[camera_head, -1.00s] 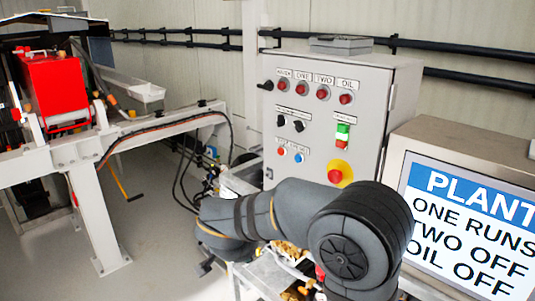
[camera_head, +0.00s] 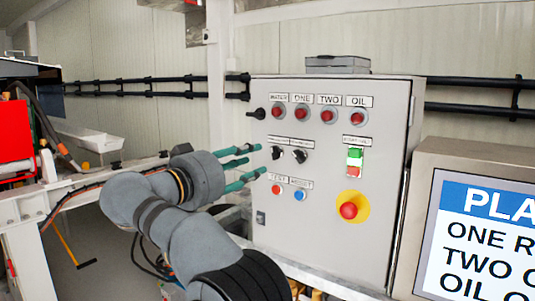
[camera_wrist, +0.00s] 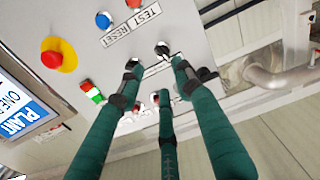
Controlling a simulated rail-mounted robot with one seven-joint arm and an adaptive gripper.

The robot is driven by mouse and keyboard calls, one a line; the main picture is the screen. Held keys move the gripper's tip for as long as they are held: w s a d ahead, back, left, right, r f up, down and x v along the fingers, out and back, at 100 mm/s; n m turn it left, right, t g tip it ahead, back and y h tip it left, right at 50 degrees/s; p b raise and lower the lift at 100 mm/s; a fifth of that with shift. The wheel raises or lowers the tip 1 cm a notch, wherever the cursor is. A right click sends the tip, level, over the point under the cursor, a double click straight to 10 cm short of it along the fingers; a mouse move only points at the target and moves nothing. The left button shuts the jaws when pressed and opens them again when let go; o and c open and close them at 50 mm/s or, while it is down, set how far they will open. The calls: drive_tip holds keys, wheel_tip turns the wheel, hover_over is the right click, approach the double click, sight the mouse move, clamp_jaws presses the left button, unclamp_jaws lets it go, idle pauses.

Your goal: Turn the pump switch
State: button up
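The grey control box (camera_head: 330,235) carries two black rotary switches side by side, a left switch (camera_head: 276,153) and a right switch (camera_head: 299,156). Their small labels are too small to read. My gripper (camera_head: 257,159) has three green fingers, spread open and empty, pointing at the box just left of the switches. In the wrist view my gripper (camera_wrist: 157,72) has the left switch (camera_wrist: 162,49) between its two upper fingertips. The right switch is mostly hidden behind a fingertip there. Contact with the switch cannot be told.
Below the switches are a red TEST button (camera_head: 277,189) and a blue RESET button (camera_head: 300,195). A red emergency button (camera_head: 348,210) on yellow and a green-red button pair (camera_head: 355,162) sit to the right. A screen (camera_head: 485,235) stands right of the box.

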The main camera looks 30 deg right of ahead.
sight(274, 153)
drive_tip(key=p+x, duration=0.2)
drive_tip(key=x, duration=0.7)
drive_tip(key=shift+w+d, duration=0.1)
drive_tip(key=shift+w, duration=0.15)
clamp_jaws()
